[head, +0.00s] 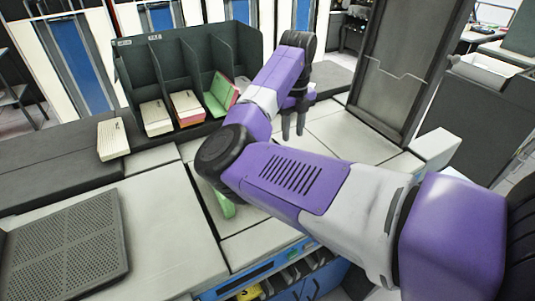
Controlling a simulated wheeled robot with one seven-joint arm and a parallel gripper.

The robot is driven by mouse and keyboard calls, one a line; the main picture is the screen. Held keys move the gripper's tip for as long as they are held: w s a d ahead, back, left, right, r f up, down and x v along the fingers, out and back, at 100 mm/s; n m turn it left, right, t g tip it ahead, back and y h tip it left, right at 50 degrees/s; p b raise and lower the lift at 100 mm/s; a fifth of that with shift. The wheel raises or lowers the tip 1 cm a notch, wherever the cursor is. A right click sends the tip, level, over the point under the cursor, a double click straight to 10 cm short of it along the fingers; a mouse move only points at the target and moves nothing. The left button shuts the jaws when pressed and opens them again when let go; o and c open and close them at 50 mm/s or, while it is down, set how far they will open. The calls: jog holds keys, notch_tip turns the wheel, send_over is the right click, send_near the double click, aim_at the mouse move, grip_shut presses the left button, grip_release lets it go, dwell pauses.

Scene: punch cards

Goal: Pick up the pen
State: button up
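I cannot make out a pen in the head view; my arm covers much of the middle of the counter. My gripper (293,132) points down above the pale counter top (335,128), to the right of the card rack. Its two dark fingers stand apart with a gap between them, and I see nothing held there. Whether the fingertips touch the surface is unclear.
A dark green rack (133,68) holds card stacks, one with a green card (215,97). A pale card stack (112,138) lies left of it. A green object (225,207) is partly hidden under my arm. A perforated grey panel (65,245) lies front left. A grey upright panel (395,85) stands right.

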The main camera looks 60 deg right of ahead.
jog(key=shift+w+a+f, duration=0.1)
jog(key=shift+w+f, duration=0.15)
jog(key=shift+w, duration=0.15)
jog(key=shift+f, duration=0.2)
jog(key=shift+f+p, duration=0.8)
jog(key=shift+f, duration=2.75)
grip_shut()
